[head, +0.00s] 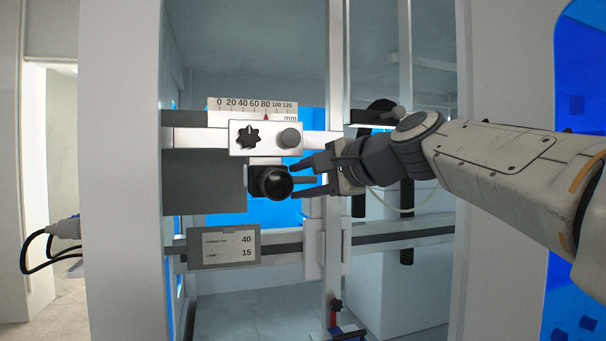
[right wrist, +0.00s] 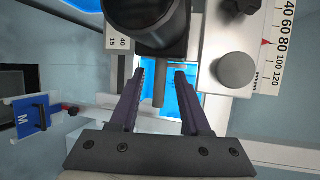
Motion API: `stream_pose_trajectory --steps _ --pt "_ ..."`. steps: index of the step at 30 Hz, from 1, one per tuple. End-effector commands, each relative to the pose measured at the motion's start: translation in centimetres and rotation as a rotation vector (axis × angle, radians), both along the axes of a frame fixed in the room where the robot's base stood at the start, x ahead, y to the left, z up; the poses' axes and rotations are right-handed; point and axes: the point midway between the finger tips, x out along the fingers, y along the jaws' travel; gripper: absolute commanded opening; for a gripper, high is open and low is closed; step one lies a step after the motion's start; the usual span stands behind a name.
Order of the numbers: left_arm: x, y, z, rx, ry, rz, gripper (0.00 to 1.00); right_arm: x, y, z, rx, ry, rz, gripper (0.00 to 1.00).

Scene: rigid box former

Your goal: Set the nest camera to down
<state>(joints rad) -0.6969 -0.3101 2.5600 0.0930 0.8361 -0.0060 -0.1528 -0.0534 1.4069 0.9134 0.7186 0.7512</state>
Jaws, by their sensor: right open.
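The camera (head: 274,183) is a black round-lensed body on a dark bracket below the white carriage; its large black barrel (right wrist: 147,22) fills the top of the right wrist view. A short grey lever (right wrist: 159,88) sticks out from it. My right gripper (head: 302,187) comes in from the right with its fingers beside the camera. In the right wrist view the right gripper (right wrist: 160,78) is open, with the lever between its two fingers; gaps show on both sides. My left gripper is in neither view.
The white carriage (head: 262,150) above carries a black star knob (head: 248,138) and a grey round knob (head: 289,138). A millimetre scale (head: 250,106) has its red pointer near 80. A grey plate (head: 224,250) below reads 40 and 15. A vertical post (head: 335,70) stands close behind the gripper.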

Motion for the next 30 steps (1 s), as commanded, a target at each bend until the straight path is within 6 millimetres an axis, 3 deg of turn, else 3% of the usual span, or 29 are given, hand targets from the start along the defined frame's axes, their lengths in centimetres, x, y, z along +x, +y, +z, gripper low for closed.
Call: stream_pose_trajectory --steps 7,8,11,30 --pt "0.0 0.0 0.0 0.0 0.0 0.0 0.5 0.06 0.07 -0.07 0.0 0.0 0.0 0.47" --pt "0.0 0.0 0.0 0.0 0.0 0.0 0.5 0.06 0.07 -0.07 0.0 0.0 0.0 0.39" --pt "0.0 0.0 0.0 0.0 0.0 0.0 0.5 0.06 0.05 -0.06 0.0 0.0 0.0 0.01" --pt "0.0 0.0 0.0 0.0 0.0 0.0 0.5 0.04 0.03 -0.06 -0.001 0.001 0.0 0.0"
